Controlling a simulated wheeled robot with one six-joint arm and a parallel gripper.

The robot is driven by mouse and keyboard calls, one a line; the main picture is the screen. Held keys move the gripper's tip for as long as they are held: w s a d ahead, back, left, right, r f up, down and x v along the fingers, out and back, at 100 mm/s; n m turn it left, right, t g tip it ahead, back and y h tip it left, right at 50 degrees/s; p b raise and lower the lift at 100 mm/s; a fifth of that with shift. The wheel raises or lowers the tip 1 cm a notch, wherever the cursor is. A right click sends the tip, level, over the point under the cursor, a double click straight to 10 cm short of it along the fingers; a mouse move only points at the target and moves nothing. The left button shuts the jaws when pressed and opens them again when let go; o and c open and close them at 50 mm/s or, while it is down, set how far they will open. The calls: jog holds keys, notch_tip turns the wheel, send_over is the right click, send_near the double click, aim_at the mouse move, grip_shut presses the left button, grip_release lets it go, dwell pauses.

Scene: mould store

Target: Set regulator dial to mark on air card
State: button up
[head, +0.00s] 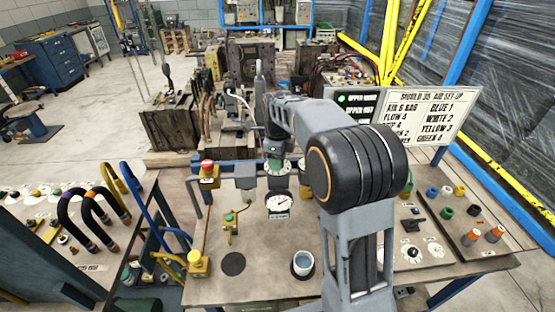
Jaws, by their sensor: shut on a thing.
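The regulator stands on the workbench, with a round white gauge (278,204) on its front. The fingertips are small and partly hidden, and the dial's setting cannot be read. The gauge has a dark needle, but its numbers are too small to read. The air card (430,112) stands behind the bench at the right.
A red-topped yellow button box (208,174) stands left of the regulator. Coloured plugs (446,191) stand at the right. Hoses (78,222) arch at the left.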

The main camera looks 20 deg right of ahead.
jog(key=o, duration=0.9)
notch_tip(320, 180, up, 14)
jog(key=shift+f, duration=0.1)
dwell(0.3)
